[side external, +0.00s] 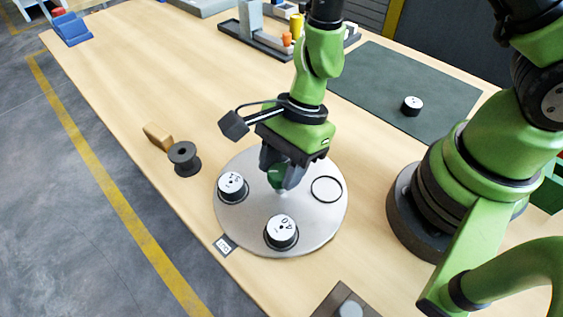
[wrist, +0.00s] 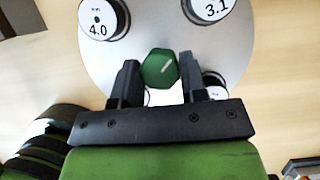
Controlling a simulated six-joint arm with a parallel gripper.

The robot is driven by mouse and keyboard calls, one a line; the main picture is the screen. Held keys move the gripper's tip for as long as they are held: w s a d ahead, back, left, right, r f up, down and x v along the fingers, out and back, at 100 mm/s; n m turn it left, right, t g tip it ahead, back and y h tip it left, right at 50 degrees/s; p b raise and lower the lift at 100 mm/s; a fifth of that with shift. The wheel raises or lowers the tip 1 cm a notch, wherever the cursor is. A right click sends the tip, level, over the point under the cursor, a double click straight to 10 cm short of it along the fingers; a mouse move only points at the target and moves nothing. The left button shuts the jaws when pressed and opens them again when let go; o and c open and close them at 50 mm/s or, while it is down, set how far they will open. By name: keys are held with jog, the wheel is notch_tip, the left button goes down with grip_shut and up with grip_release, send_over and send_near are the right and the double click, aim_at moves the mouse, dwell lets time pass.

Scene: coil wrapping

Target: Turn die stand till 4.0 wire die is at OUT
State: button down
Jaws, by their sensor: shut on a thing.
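The die stand (side external: 330,232) is a round grey disc on the table. My gripper (wrist: 160,80) points down over its middle, shut on the green knob (wrist: 160,68), one finger on each side. The 4.0 die (side external: 281,231), black with a white top, sits near the disc's front edge. It also shows at top left in the wrist view (wrist: 98,20). The OUT plate (side external: 224,245) lies at the disc's lower left, between the 4.0 die and the die at left (side external: 232,187). The wrist view shows a 3.1 die (wrist: 208,8) and another die (wrist: 214,86), partly hidden by a finger.
A dark spool (side external: 184,158) and a tan block (side external: 157,136) stand left of the disc. A loose die (side external: 411,105) lies on the dark green mat (side external: 375,80).

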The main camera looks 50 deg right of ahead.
jog(key=shift+s+m+t, duration=0.1)
jog(key=shift+m+t, duration=0.7)
jog(key=shift+m, duration=1.4)
jog(key=shift+a+m+t+h, duration=0.1)
jog(key=shift+m+t+h, duration=0.4)
jog(key=shift+m, duration=1.2)
jog(key=shift+m+t, duration=0.3)
jog(key=shift+m, duration=0.1)
jog(key=c, duration=0.7)
grip_release()
